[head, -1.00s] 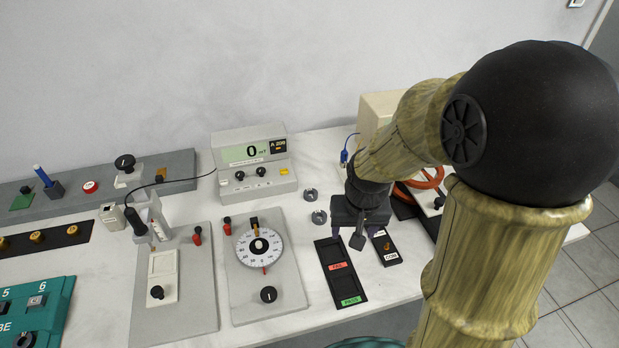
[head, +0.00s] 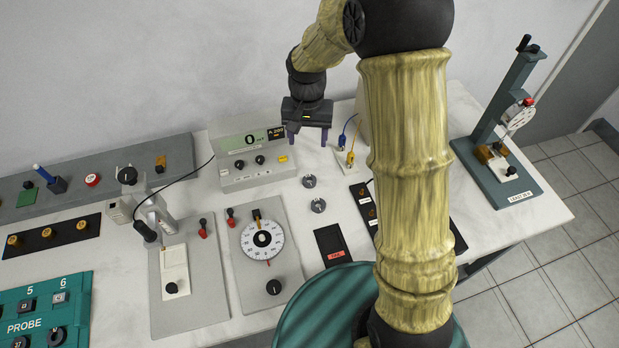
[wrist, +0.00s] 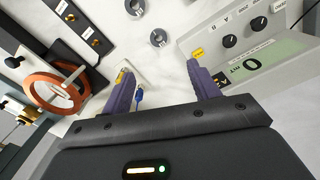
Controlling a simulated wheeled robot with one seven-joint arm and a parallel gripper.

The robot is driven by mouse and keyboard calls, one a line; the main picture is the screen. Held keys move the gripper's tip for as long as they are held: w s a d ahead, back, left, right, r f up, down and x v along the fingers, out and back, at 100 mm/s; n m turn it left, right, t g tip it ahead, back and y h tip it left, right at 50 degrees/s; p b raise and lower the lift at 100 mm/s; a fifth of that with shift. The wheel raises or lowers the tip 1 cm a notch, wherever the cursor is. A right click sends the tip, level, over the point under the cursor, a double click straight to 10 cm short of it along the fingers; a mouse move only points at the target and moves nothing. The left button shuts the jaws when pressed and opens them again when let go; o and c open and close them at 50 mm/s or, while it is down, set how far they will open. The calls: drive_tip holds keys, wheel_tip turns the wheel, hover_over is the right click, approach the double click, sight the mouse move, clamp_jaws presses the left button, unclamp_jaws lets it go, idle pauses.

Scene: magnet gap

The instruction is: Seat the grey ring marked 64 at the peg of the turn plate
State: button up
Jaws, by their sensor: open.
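Two small grey rings lie on the white bench right of the meter, a rear one (head: 309,181) and a front one (head: 318,205). They also show in the wrist view, one at the top edge (wrist: 135,6) and one below it (wrist: 158,38). I cannot read a number on either. The round white dial (head: 278,248) on a grey base looks like the turn plate; I cannot clearly make out its peg. My gripper (head: 309,137) is open and empty, raised behind the rings beside the meter. Its fingers (wrist: 158,76) are spread apart.
The meter (head: 236,178) reads 0 and stands close left of my gripper. A cable with a blue plug (head: 342,142) is to its right. A black tray (head: 320,237) lies in front of the rings. A teal press (head: 480,165) stands at far right.

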drive_tip(key=p, duration=0.1)
hover_over(309, 176)
drive_tip(key=s, duration=0.2)
drive_tip(key=f, duration=1.2)
drive_tip(key=shift+w+a+f, duration=0.15)
drive_tip(key=shift+a, duration=0.05)
drive_tip(key=shift+w+d+f+p, duration=0.1)
drive_tip(key=shift+f+p, duration=0.35)
drive_tip(key=shift+f, duration=0.85)
drive_tip(key=shift+w+d+f+p, duration=0.1)
drive_tip(key=shift+f+p, duration=0.35)
drive_tip(key=shift+f, duration=0.85)
drive_tip(key=c, duration=1.1)
